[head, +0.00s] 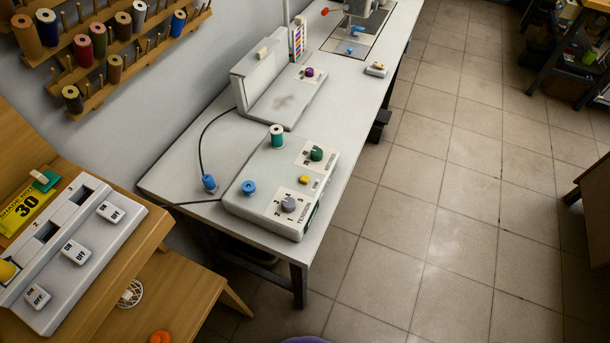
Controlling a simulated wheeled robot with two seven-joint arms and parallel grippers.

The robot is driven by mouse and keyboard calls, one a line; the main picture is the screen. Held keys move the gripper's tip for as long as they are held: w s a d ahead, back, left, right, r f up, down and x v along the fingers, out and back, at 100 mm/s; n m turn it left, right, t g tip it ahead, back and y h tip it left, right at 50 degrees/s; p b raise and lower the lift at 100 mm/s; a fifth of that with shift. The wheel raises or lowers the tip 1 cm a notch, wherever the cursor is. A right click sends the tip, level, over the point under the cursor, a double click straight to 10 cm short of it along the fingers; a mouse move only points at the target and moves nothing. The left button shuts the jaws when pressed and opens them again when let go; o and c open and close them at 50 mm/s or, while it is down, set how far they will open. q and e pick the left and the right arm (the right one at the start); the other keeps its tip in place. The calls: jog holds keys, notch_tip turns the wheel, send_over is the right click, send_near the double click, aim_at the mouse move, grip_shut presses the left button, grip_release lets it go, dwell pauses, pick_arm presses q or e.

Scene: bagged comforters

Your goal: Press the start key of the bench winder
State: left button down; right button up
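The bench winder appears to be the light grey box (258,192) near the front end of the long white table. A teal thread spool (277,137) stands on it, with a blue knob (249,187) at its left. Its top has a grey dial (289,205) marked TENSION with numbers around it, a small yellow key (304,180), and a green knob or button (317,153) on a white label plate. The print by the yellow and green controls is too small to read, so I cannot tell which is the start key. Neither gripper is in view.
Behind the winder on the white table (165,184) stands another grey machine (290,95) with a purple knob. A blue corded piece (209,183) lies left of the winder. A switch panel (75,250) sits on the wooden desk at left. Tiled floor (430,210) at right is clear.

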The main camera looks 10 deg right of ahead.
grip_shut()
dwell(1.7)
